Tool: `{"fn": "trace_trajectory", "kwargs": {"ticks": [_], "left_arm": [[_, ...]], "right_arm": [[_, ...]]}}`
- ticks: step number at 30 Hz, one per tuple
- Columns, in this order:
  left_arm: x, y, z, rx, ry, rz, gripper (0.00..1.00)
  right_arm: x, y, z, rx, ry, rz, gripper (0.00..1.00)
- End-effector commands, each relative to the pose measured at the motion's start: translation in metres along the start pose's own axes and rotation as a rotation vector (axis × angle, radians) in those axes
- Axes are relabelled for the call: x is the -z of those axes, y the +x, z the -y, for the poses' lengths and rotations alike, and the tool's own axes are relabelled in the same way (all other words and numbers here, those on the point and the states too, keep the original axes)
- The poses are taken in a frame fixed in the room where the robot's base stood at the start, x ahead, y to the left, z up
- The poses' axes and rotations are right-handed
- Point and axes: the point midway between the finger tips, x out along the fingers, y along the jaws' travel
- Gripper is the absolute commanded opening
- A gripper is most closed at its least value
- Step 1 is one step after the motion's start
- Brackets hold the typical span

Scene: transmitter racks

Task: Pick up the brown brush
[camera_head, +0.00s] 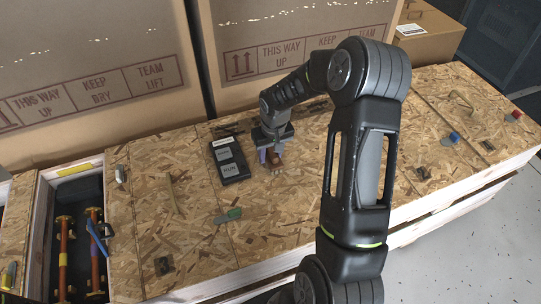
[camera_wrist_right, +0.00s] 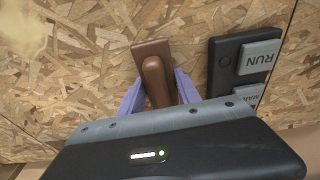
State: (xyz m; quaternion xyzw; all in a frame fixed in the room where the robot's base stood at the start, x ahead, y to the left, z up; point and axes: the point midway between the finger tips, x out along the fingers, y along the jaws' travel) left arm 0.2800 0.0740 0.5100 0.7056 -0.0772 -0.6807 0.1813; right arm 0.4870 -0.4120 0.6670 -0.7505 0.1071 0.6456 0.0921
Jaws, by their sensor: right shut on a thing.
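The brown brush (camera_wrist_right: 155,80) lies between the two purple fingers of my right gripper (camera_wrist_right: 160,98) in the right wrist view. Its rounded handle is between the fingers and its flat, wider end sticks out beyond them. In the head view the brush (camera_head: 275,158) shows as a small brown shape under my right gripper (camera_head: 269,157), over the chipboard top. My right gripper is shut on the brush. I cannot tell whether the brush still touches the board. My left gripper is not in view.
A black control box (camera_head: 229,159) with a RUN button lies close beside the right gripper. Large cardboard boxes (camera_head: 95,75) stand behind the chipboard crate top (camera_head: 200,235). A green-handled tool (camera_head: 233,213) lies nearer the front. An open bay (camera_head: 75,240) holds orange rods at left.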

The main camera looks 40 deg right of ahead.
Motion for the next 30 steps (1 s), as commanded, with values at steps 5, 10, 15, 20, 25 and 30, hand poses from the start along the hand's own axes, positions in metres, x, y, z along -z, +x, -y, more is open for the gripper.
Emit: {"fn": "trace_trajectory", "kwargs": {"ticks": [5, 10, 15, 20, 25, 30], "left_arm": [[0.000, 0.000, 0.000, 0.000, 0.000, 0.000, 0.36], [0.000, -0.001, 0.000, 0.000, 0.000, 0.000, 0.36], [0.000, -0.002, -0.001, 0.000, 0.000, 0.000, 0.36], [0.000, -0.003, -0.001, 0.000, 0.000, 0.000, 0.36], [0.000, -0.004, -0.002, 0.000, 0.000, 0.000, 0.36], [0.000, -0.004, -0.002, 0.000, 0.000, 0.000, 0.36]], "right_arm": [[0.000, 0.000, 0.000, 0.000, 0.000, -0.001, 0.00], [0.002, -0.007, 0.000, 0.000, 0.001, -0.003, 0.00], [0.006, -0.031, 0.000, -0.001, 0.000, -0.005, 0.00], [0.011, -0.063, 0.000, -0.001, 0.001, -0.005, 0.00], [0.014, -0.089, 0.000, 0.000, 0.000, -0.003, 0.00], [0.015, -0.100, 0.000, 0.000, 0.001, -0.001, 0.00]]}}
